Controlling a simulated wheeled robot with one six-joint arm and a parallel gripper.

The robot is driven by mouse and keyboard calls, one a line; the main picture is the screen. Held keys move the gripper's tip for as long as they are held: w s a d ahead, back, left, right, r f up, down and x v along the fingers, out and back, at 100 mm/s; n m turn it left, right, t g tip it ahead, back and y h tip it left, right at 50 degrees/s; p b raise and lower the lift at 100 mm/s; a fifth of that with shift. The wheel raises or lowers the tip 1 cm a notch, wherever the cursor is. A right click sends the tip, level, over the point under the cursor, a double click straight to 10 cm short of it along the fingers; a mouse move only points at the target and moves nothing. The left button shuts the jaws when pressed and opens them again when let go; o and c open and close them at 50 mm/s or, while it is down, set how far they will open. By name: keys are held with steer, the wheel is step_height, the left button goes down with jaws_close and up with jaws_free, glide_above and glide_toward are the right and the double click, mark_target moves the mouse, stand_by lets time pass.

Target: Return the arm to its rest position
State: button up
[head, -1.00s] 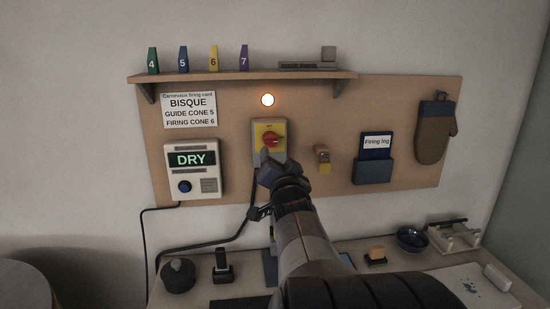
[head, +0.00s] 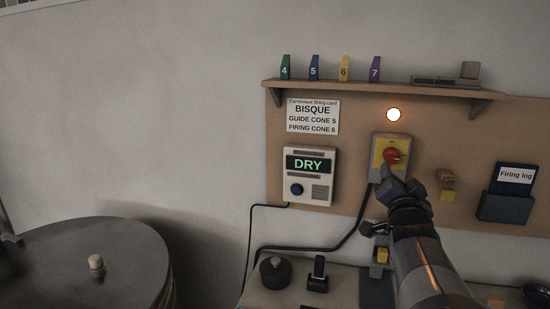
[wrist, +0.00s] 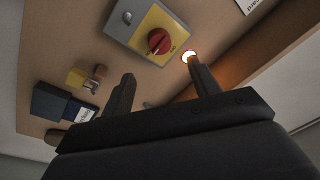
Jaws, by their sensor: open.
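My arm reaches up toward the wall board, with my gripper (head: 388,181) just below and in front of the yellow and grey switch box (head: 377,147). Its red knob (head: 391,156) shows above the gripper. In the wrist view my gripper (wrist: 160,82) has its two fingers wide apart with nothing between them. The red knob (wrist: 159,41) lies beyond the fingertips there, and I see no contact with it. The round lamp (head: 393,114) above the switch box glows.
The controller (head: 320,188) reading DRY hangs left of the switch. A shelf (head: 420,90) with numbered cones is above. Below, a counter (head: 255,297) holds a dark round pot (head: 273,273) and small items. A round grey kiln lid (head: 70,262) stands at left.

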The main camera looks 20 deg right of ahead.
mark_target(392, 158)
steer(key=p+x, duration=0.1)
steer(key=x, duration=0.9)
steer(key=shift+p, duration=0.4)
steer(key=b+v, duration=0.2)
steer(key=v, duration=0.9)
steer(key=p+x, duration=0.2)
steer(key=x, duration=0.9)
steer(key=shift+w, duration=0.1)
steer(key=n+p, duration=0.1)
steer(key=n, duration=0.2)
steer(key=shift+r+n+y+p, duration=0.2)
steer(key=shift+n+y+p, duration=0.1)
steer(key=shift+n+p, duration=0.45)
steer(key=shift+n, duration=0.85)
steer(key=n+y+p, duration=0.1)
steer(key=n, duration=0.3)
steer(key=n+p, duration=0.1)
steer(key=n, duration=0.4)
steer(key=shift+a+y+p, duration=0.1)
steer(key=shift+y+p, duration=0.3)
steer(key=shift+f+n+p, duration=0.1)
steer(key=shift+n+p, duration=0.4)
steer(key=shift+n, duration=1.7)
